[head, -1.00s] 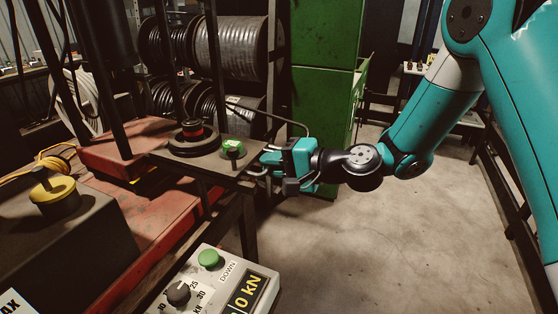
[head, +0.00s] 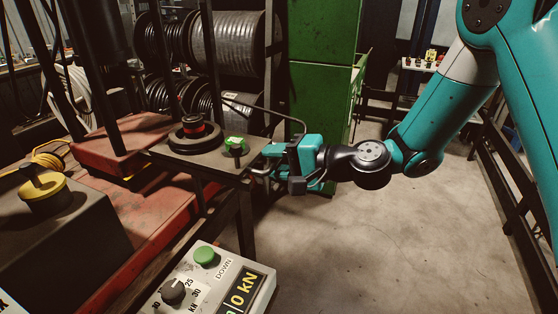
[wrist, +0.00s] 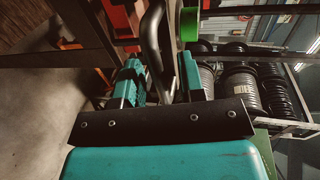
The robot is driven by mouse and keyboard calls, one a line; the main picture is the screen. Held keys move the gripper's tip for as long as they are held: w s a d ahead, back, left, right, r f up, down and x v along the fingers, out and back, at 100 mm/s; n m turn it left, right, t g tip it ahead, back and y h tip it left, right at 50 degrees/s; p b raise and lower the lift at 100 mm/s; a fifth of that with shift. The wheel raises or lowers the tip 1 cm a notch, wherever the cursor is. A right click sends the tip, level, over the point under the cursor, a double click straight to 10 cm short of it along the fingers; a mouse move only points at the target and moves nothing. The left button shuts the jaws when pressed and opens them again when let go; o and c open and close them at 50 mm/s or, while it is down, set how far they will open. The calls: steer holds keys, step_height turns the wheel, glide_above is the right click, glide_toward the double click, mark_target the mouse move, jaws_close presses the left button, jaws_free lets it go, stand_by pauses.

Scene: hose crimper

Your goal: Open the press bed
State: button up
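The press bed (head: 210,167) is a dark flat plate on the red press frame, at left of centre in the head view. It carries a stacked round die with a red ring (head: 194,130) and a green-topped knob (head: 236,146). A bent metal handle (head: 262,171) sticks out at its right edge. In the wrist view the grey handle bar (wrist: 155,42) runs down between the two teal fingers. My gripper (head: 274,160) is at this handle, and it also shows in the wrist view (wrist: 160,85). The fingers stand apart around the bar; a gap shows beside the right finger.
A control box (head: 215,285) with a green button, dial and kN display stands in front. A green cabinet (head: 320,90) and hose reels (head: 235,40) are behind. A yellow-topped part (head: 47,195) sits at left. Open concrete floor (head: 370,250) lies to the right.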

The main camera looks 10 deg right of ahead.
steer(key=b+v, duration=0.4)
steer(key=v, duration=1.3)
steer(key=shift+d+r, duration=0.15)
steer(key=s+a+f+n+g+h, duration=0.2)
steer(key=s+a+n+g+h, duration=0.1)
steer(key=s+a+n+g, duration=0.45)
steer(key=s+d+n+h, duration=0.2)
steer(key=s+n+h, duration=0.3)
steer(key=s, duration=0.4)
steer(key=shift+s+f+h, duration=0.25)
steer(key=shift+s+h, duration=0.05)
steer(key=shift+h, duration=0.4)
